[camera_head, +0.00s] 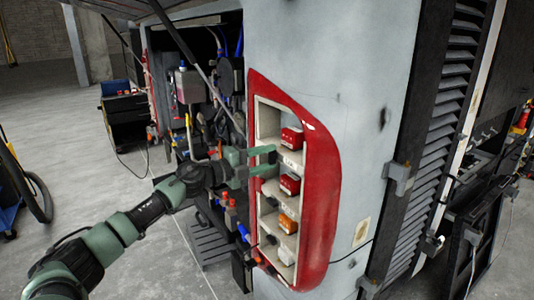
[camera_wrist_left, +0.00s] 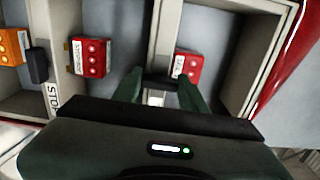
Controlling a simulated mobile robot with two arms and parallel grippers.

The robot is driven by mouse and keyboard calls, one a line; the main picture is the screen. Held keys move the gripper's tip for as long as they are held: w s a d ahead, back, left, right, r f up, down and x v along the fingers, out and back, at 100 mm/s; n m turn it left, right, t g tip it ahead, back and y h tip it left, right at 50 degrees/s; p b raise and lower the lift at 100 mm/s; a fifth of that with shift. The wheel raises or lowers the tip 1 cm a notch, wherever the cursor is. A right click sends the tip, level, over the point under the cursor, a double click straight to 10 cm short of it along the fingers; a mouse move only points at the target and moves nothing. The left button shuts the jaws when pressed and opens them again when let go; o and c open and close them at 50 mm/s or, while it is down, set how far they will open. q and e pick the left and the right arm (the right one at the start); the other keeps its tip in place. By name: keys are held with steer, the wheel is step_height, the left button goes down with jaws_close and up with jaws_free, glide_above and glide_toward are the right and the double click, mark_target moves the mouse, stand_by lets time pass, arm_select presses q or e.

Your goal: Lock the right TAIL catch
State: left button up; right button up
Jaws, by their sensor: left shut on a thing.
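A red-framed lamp cluster (camera_head: 323,171) on the coach corner holds a column of lamps in pale compartments. The top red lamp (camera_head: 291,138) sits in its compartment; it also shows in the wrist view (camera_wrist_left: 189,66). My left gripper (camera_head: 273,161) reaches in from the left beside this lamp. In the wrist view its two green fingers (camera_wrist_left: 160,88) are closed on a dark catch bar (camera_wrist_left: 159,84) at the divider below that lamp. The fingers and gripper body hide much of the catch, and I cannot read its label or tell its position. My right gripper is not in view.
Below are a second red lamp (camera_head: 289,184), an orange lamp (camera_head: 288,224) and a white lamp (camera_head: 287,255). Another black catch (camera_wrist_left: 38,66) stands beside the orange lamp in the wrist view. Left of the cluster is an open bay with hoses and a thin strut (camera_head: 184,47).

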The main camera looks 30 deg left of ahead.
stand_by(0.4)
arm_select(q)
steer(key=o, duration=1.4)
steer(key=shift+a+f, duration=0.1)
steer(key=b+v, duration=0.5)
steer(key=v, duration=0.2)
steer(key=shift+s, duration=0.35)
steer(key=shift+a, duration=0.1)
